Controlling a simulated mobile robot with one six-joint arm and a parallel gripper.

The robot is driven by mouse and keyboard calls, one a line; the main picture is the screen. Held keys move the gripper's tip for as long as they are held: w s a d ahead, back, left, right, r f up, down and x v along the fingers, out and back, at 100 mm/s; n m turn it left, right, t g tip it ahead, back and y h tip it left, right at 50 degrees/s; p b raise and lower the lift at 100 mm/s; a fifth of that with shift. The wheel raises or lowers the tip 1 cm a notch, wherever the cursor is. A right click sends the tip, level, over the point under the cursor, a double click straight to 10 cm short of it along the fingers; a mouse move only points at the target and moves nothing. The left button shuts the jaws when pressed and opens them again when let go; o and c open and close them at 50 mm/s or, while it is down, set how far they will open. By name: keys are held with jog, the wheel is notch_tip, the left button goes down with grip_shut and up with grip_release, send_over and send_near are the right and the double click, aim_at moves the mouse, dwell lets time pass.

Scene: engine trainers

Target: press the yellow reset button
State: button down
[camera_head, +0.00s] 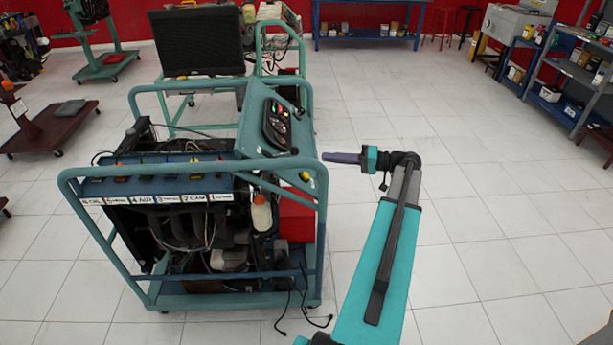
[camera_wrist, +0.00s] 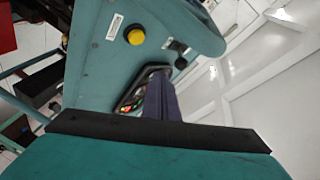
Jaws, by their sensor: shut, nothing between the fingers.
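The yellow reset button (camera_wrist: 135,35) is a round knob on the teal panel (camera_wrist: 100,65) in the wrist view, upper left of my gripper's fingers. A small yellow spot that looks like the same button (camera_head: 304,176) shows in the head view at the lower right of the engine trainer's panel. My gripper (camera_head: 326,157) is right of the trainer, pointing left at it. In the wrist view my gripper (camera_wrist: 160,80) is shut and empty, its dark fingers overlapping part of the gauge cluster. I cannot tell how far the fingertips are from the panel.
The trainer's teal tube frame (camera_head: 322,215) surrounds the engine. A white label (camera_wrist: 114,27) and a black knob (camera_wrist: 180,63) sit near the button. Loose cables (camera_head: 300,318) lie on the floor. The tiled floor to the right is clear; shelves (camera_head: 575,75) stand far right.

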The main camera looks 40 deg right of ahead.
jog(key=f, duration=0.1)
jog(key=w+a+f, duration=0.1)
jog(key=a+f+b, duration=0.1)
jog(key=shift+w+a+f, duration=0.15)
jog(key=shift+w+f, duration=0.15)
jog(key=shift+w, duration=0.1)
jog(key=shift+w+a+f+b, duration=0.45)
jog(key=shift+f+b, duration=0.05)
jog(key=shift+f, duration=0.05)
jog(key=shift+w+a+f+b, duration=0.4)
jog(key=shift+f+b, duration=0.3)
jog(key=shift+b, duration=0.35)
dwell(2.7)
jog(key=shift+s+r, duration=0.1)
dwell(0.3)
jog(key=shift+s+d+r, duration=0.35)
jog(key=shift+d+r, duration=0.1)
jog(key=shift+r, duration=0.15)
jog(key=shift+r, duration=0.1)
jog(key=r, duration=0.1)
jog(key=s+d+r, duration=0.1)
jog(key=s+d+r+p, duration=0.1)
jog(key=shift+d+r, duration=0.25)
jog(key=shift+r, duration=0.05)
dwell(0.6)
